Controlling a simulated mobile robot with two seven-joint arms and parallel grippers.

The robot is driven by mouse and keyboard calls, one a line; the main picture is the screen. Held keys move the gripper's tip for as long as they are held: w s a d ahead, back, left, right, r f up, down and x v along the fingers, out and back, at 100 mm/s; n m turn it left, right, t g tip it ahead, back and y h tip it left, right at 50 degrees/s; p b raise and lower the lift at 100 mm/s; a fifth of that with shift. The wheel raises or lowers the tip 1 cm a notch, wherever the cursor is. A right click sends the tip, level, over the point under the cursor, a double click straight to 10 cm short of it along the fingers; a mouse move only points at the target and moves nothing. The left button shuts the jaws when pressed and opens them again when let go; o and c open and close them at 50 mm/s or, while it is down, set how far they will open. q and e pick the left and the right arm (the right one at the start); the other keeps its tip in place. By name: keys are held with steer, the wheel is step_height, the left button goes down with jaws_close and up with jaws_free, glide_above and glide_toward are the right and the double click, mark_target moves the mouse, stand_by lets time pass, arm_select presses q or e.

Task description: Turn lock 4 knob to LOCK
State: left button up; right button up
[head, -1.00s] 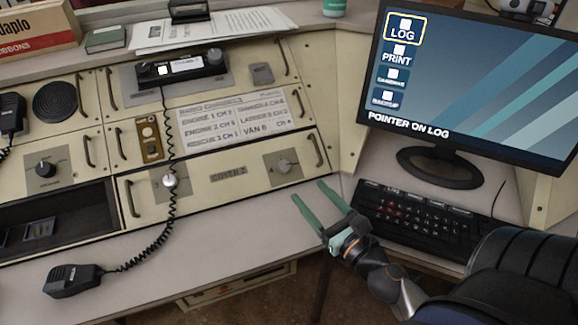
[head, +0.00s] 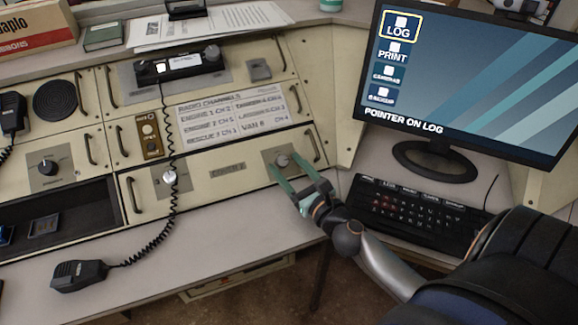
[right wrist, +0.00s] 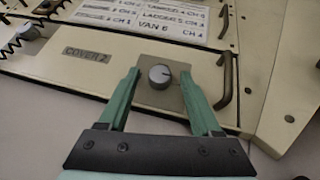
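A grey knob (head: 282,160) sits on a square plate at the right end of the lower cream panel marked COVER 2 (head: 228,168). In the right wrist view the round knob (right wrist: 159,76) lies between and beyond the fingertips, with a pale pointer mark on its face. My right gripper (head: 292,174) is open and empty, its green fingers pointing at the knob; I cannot tell whether they touch the plate. Another knob (head: 169,177) is at the panel's left end. No lettering naming lock 4 is readable. My left gripper is not in view.
A black handset (head: 78,275) lies on the desk at left, its coiled cord running up across the panel. Metal handles (head: 312,145) stand out beside the knob. A keyboard (head: 420,212) and monitor (head: 470,80) are to the right.

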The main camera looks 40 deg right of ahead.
jaws_close()
stand_by(0.3)
